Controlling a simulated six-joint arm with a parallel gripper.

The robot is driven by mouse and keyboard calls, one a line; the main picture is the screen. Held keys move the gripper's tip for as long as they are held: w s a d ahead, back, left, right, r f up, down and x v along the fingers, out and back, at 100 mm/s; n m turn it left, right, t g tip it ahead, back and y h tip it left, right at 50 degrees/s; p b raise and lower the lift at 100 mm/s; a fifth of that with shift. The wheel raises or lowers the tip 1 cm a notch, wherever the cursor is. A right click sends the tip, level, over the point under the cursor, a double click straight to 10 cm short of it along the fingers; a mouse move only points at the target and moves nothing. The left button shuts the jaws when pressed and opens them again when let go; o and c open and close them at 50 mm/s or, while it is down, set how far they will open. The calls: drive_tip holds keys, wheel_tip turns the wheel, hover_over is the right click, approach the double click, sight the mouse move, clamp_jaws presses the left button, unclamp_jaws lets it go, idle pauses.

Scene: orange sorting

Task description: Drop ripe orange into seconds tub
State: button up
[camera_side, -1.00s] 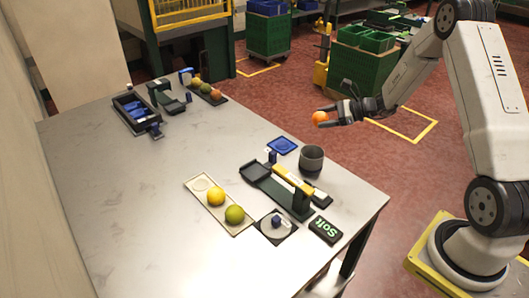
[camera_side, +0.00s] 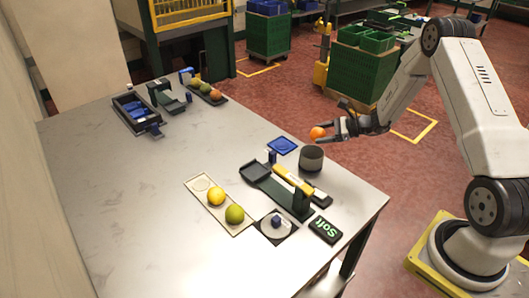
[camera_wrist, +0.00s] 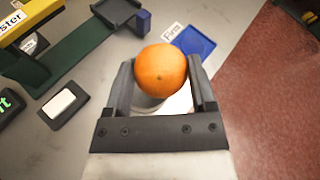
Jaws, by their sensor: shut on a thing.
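My gripper (camera_side: 327,133) is shut on an orange fruit (camera_side: 317,132) and holds it in the air, above and slightly beyond a dark grey round tub (camera_side: 311,162) in the side view. The tub stands upright near the table's right edge. It seems to be the seconds tub, but I see no readable label on it. In the wrist view the orange (camera_wrist: 161,70) sits between the two dark fingers of my gripper (camera_wrist: 161,82). A pale curved surface shows below the orange there; I cannot tell whether it is the tub.
A blue square tray (camera_side: 283,146) with a "First" label (camera_wrist: 172,32) lies near the tub. A dark green stand (camera_side: 270,185) with a yellow bar and a "Soft" sign (camera_side: 326,230) are in front. A beige tray (camera_side: 229,224) holds two fruits.

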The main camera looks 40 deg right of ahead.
drive_tip(key=o, duration=1.2)
drive_tip(key=shift+s, duration=0.1)
drive_tip(key=v, duration=0.7)
drive_tip(key=shift+s+d, duration=0.2)
drive_tip(key=shift+r, duration=0.15)
